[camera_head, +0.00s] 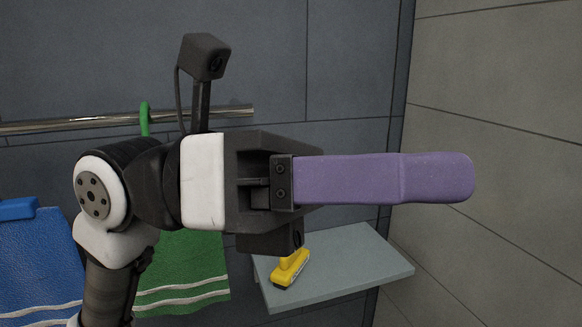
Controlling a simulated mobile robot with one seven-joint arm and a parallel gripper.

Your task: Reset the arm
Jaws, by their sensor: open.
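My gripper (440,178) is held level across the middle of the view, pointing right. It has a white and black body and a long purple part reaching right from a dark bolted block; I cannot tell whether this part is a finger or a held thing. The gripper is open. A second finger cannot be made out clearly. My arm (105,225) rises from the lower left and bends at a white and black joint. A small dark camera on a post stands above the wrist.
A grey shelf (340,275) lies below and behind my gripper, bearing a yellow and black item (290,270). A metal rail (60,124) runs along the dark wall, with a blue towel (35,265) and a green towel (185,268) below. A lighter wall (500,100) stands at right.

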